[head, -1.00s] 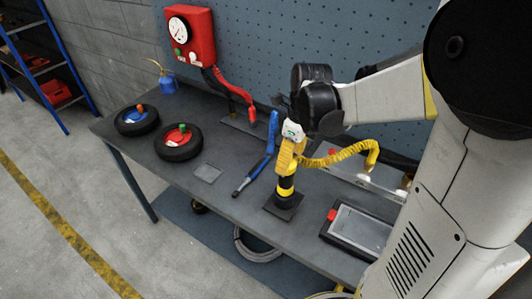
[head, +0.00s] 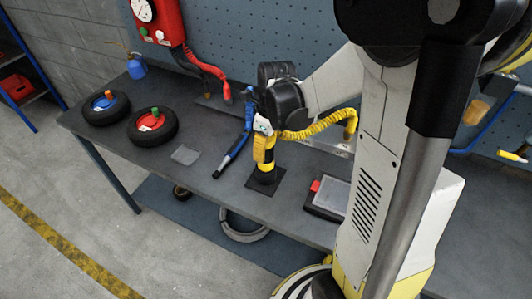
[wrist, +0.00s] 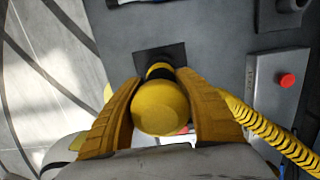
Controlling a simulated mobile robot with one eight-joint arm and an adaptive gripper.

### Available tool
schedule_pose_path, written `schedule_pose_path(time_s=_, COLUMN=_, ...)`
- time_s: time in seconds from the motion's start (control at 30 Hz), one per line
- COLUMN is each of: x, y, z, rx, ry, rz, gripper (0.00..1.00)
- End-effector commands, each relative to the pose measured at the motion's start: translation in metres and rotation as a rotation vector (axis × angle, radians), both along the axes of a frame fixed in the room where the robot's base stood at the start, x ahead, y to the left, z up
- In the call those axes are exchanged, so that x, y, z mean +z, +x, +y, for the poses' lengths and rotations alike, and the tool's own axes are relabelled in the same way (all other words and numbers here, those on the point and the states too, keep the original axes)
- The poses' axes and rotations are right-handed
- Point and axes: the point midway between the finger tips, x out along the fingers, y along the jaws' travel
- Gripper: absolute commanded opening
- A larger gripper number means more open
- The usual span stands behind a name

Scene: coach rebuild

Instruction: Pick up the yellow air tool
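The yellow air tool (head: 266,171) with black bands stands upright on a dark square plate (head: 265,187) on the workbench. My gripper (head: 264,153) is directly above it, pointing down, with its yellow fingers around the upper part of the tool. In the wrist view the tool's rounded yellow top (wrist: 160,107) sits between the two fingers of my gripper (wrist: 162,82). The fingers lie close along both sides, and I see no clear grip. The lower part of the tool is largely hidden by its top in the wrist view.
A coiled yellow hose (head: 320,129) runs beside my gripper to the right. A blue-handled tool (head: 235,150) lies to the left. A dark tray with a red piece (head: 329,195) is right of the plate. Two wheels (head: 106,107) and a grey pad (head: 186,154) lie farther left.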

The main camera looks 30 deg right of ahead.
Motion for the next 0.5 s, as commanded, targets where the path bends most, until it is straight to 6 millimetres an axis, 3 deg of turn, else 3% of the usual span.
schedule_pose_path(time_s=0.03, x=-0.0001, y=0.0000, z=0.0001, rx=0.000, ry=0.000, rz=0.000, gripper=0.09)
schedule_pose_path(time_s=0.07, x=-0.0001, y=-0.0001, z=0.0000, rx=0.000, ry=0.000, rz=0.000, gripper=0.00)
schedule_pose_path(time_s=0.5, x=0.0052, y=-0.0004, z=0.0001, rx=0.000, ry=0.000, rz=0.000, gripper=0.00)
